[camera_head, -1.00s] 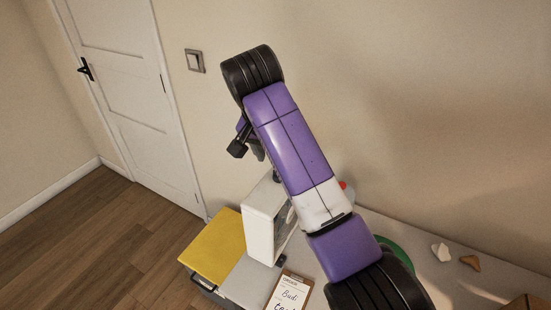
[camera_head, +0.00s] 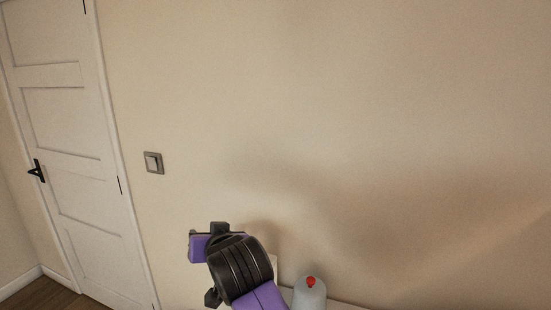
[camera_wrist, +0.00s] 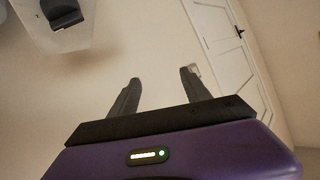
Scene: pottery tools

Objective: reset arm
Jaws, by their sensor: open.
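My gripper (camera_wrist: 160,76) shows in the wrist view with its two dark fingers apart and nothing between them. The fingers point toward the bare wall and the door. In the head view, my purple and black arm rises from the bottom edge, left of the middle. Its end is in front of the wall. The gripper's fingers cannot be made out clearly there.
A pale bottle with a red top (camera_head: 310,292) stands close to the right of my arm, at the bottom edge. The white door (camera_head: 68,150) and a light switch (camera_head: 153,163) are at the left. The wall above and to the right is clear.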

